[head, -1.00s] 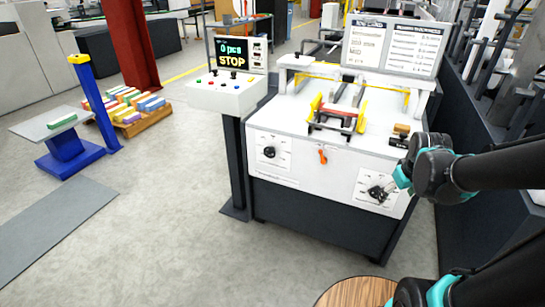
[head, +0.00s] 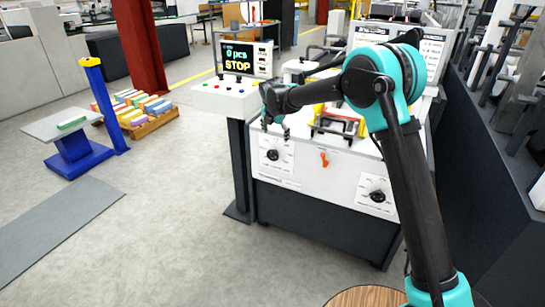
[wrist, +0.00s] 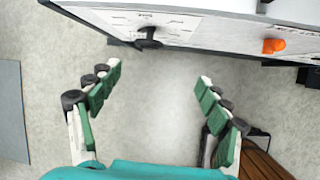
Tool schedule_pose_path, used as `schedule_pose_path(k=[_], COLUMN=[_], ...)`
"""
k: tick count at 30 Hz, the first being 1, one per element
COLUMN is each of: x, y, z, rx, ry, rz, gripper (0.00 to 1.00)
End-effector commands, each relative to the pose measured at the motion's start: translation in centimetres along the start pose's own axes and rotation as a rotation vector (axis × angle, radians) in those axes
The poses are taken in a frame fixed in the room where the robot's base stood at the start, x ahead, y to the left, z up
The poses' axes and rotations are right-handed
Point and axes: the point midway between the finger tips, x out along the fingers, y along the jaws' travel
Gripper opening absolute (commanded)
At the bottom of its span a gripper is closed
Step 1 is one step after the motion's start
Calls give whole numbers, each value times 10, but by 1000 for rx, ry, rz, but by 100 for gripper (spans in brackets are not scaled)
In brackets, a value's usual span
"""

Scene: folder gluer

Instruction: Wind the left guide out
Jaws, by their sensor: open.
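The left guide's knob appears to be the black round knob (head: 273,155) on a printed dial at the left of the machine's white front panel. It also shows in the wrist view as a dark handle (wrist: 148,40) at the top, just beyond the fingertips. My gripper (head: 273,123) is in front of the panel's upper left, above that knob in the head view. In the wrist view my gripper (wrist: 158,77) is open and empty, its two green-padded fingers wide apart. The knob lies between the fingers' lines, apart from them.
An orange lever (head: 324,159) sits right of the left knob, and a second black knob (head: 377,196) is farther right. The control box (head: 231,98) on its post stands close left, its screen reading STOP. Open floor (head: 190,240) lies in front.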

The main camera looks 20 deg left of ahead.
Motion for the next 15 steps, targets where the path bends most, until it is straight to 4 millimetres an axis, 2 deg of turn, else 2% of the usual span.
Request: schedule_pose_path(k=[1,4,8,15], x=[3,7,18,61], y=[11,21,23,22], z=[-5,-9,-10,-10], rx=[-41,-88,-100,-96], ry=[0,-2,-2,-2], rz=[3,4,4,5], gripper=[78,78,78,78])
